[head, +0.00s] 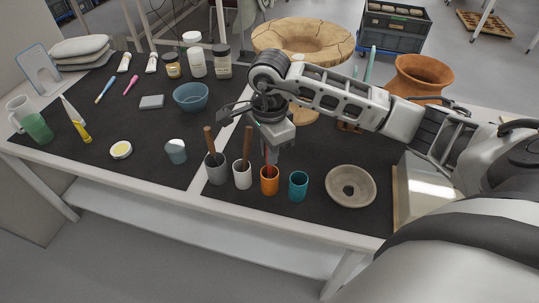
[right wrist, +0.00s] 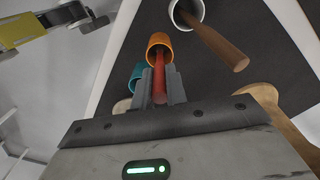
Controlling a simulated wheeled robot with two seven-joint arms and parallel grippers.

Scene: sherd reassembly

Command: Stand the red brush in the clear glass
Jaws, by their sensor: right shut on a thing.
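My right gripper (right wrist: 160,76) is shut on the red brush (right wrist: 159,88). The brush points at the mouth of an orange cup (head: 270,183), which also shows in the right wrist view (right wrist: 158,41). In the head view the gripper (head: 270,152) is right above that cup, with a little of the red brush below it. I cannot tell how deep the brush's end is in the cup. I make out no plainly clear glass; a pale blue-grey vessel (head: 176,151) stands to the left. My left gripper is not in view.
A grey cup (head: 216,174) and a white cup (head: 243,180) hold brown-handled tools, left of the orange cup. A teal cup (head: 298,189) stands close on its right. A beige ring-shaped dish (head: 366,195) lies farther right. A blue bowl (head: 191,98) is behind.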

